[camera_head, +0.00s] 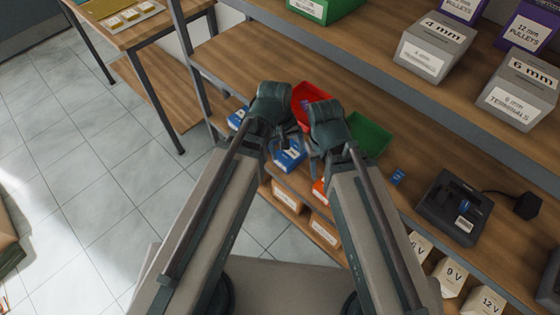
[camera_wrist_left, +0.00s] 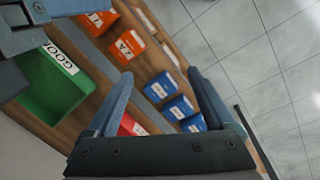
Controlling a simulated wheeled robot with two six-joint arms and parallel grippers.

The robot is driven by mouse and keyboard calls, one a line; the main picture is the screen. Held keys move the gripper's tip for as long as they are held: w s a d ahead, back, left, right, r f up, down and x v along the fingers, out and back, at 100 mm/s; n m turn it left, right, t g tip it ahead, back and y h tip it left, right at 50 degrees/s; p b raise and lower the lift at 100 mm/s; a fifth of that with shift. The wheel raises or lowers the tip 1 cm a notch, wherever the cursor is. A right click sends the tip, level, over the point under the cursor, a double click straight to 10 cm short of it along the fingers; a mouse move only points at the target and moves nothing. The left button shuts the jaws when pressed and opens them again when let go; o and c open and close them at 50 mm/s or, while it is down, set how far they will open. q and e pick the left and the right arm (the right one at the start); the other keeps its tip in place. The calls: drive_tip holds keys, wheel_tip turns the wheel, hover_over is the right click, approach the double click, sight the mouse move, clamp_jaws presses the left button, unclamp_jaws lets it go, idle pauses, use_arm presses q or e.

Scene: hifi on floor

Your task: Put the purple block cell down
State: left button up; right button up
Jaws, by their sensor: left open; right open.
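I cannot make out a purple block cell in either view. My left gripper (camera_head: 287,135) is open above the shelf, in front of the red bin (camera_head: 311,99). Its fingers (camera_wrist_left: 160,74) are spread in the left wrist view with nothing held between them. My right gripper (camera_head: 314,148) is open just to the right of the left one, by the green bin (camera_head: 370,137); nothing is seen in it, though its fingertips are partly hidden.
Blue boxes (camera_wrist_left: 160,87) and orange boxes (camera_wrist_left: 127,46) stand below the left gripper. The green bin labelled GOOD (camera_wrist_left: 50,85) is at left in the wrist view. Boxes labelled 9 V (camera_head: 450,279) and 12 V stand lower right.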

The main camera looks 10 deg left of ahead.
use_arm(q)
drive_tip(key=shift+s+a+m+y, duration=0.25)
drive_tip(key=shift+s+m+y, duration=0.3)
drive_tip(key=shift+s+m, duration=0.55)
drive_tip(key=shift+s+a+m+y, duration=0.25)
drive_tip(key=shift+s+m+y, duration=0.4)
drive_tip(key=shift+m, duration=0.85)
drive_tip(key=shift+s+a+m+y, duration=0.25)
drive_tip(key=shift+s+m+y, duration=0.15)
drive_tip(key=shift+s+m, duration=0.75)
drive_tip(key=shift+w, duration=0.15)
drive_tip(key=shift+c, duration=0.3)
